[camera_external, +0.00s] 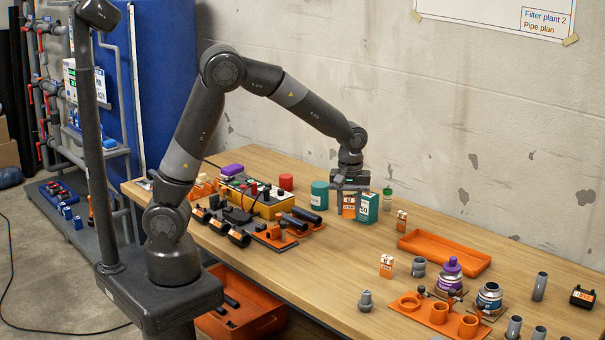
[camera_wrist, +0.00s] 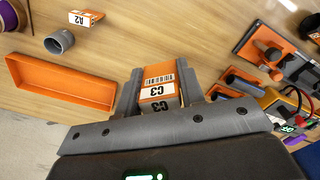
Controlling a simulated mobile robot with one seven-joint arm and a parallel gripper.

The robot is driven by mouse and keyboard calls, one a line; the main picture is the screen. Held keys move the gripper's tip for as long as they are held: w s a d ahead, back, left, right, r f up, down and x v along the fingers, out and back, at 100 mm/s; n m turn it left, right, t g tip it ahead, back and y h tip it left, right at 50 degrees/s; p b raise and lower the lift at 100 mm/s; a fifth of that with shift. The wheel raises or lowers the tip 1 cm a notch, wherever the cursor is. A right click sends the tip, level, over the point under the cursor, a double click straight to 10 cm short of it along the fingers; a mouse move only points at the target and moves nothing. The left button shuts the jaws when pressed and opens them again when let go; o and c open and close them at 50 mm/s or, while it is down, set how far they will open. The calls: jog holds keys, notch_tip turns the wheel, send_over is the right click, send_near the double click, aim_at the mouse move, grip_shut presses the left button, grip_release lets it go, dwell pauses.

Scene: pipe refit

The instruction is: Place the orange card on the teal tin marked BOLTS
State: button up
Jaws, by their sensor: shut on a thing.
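My gripper (camera_external: 349,203) is over the back part of the workbench, near the wall. It is shut on an orange card box (camera_wrist: 158,80) with white C3 labels, which shows between the fingers in both views. A teal round tin (camera_external: 319,195) stands just left of my gripper in the external view; no marking on it can be read. A teal box (camera_external: 367,208) with a white label stands close to the right of the held box. I cannot tell whether the held box touches the bench. The teal tin is not seen in the wrist view.
An empty orange tray (camera_external: 445,254) lies to the right, also in the wrist view (camera_wrist: 60,84). Small white-and-orange boxes (camera_external: 387,265) stand nearby. A yellow device (camera_external: 255,199) and dark pipes (camera_external: 306,215) crowd the left. Bare bench lies in front of my gripper.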

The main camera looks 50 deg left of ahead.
jog(key=w+a+r+n, duration=0.3)
jog(key=w+a+n, duration=0.3)
jog(key=w+a, duration=0.5)
jog(key=n, duration=0.4)
send_over(320, 184)
jog(key=f, duration=0.4)
jog(key=shift+s+d+f, duration=0.1)
jog(key=shift+d+f, duration=0.1)
jog(key=shift+a+f, duration=0.15)
jog(key=shift+f, duration=2)
jog(key=shift+f, duration=0.1)
jog(key=o, duration=1)
jog(key=shift+c, duration=0.2)
